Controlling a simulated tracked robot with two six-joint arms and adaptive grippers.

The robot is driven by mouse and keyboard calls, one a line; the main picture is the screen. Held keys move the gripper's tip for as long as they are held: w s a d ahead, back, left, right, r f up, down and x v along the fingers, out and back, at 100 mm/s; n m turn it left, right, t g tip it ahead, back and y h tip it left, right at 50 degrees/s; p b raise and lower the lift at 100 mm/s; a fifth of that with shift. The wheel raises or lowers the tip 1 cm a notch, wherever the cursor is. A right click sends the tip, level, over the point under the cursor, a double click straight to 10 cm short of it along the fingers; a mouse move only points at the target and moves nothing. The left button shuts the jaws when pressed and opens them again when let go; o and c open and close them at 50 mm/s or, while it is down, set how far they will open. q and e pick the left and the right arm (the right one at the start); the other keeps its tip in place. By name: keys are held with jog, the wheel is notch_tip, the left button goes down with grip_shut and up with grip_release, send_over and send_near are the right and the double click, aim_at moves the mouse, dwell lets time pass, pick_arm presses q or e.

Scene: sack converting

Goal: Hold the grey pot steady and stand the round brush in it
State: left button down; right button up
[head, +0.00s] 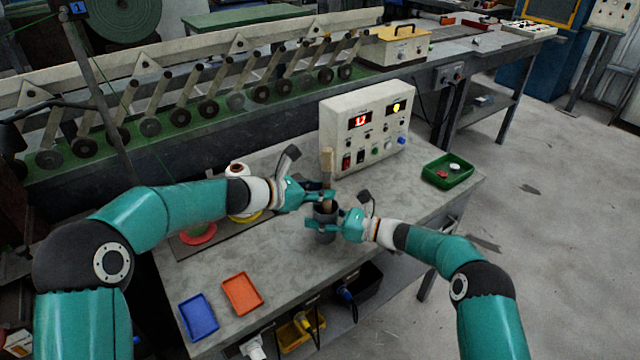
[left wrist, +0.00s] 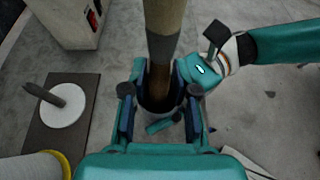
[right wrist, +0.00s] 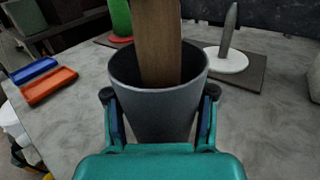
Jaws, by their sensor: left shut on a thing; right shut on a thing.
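The round brush (head: 327,162) stands nearly upright, with its pale handle up. My left gripper (head: 324,196) is shut on it above the pot. In the left wrist view the handle (left wrist: 163,22) leads down past a grey band to a brown lower part between my fingers. The grey pot (head: 325,234) stands on the bench, and my right gripper (head: 324,222) is shut on it from the right. In the right wrist view the brush's brown part (right wrist: 157,42) goes down inside the rim of the pot (right wrist: 160,105). Its lower end is hidden by the pot wall.
A control box (head: 368,128) with a red display stands just behind. A green tray (head: 447,171) with small parts is at the right. Blue (head: 199,317) and orange (head: 242,294) trays lie at the front left. Spools on a dark plate stand left of the pot, partly behind my left arm.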

pick_arm(q)
jog(key=shift+f, duration=0.3)
jog(key=c, duration=0.8)
grip_release()
jog(key=v, duration=1.2)
jog(key=shift+f, duration=0.1)
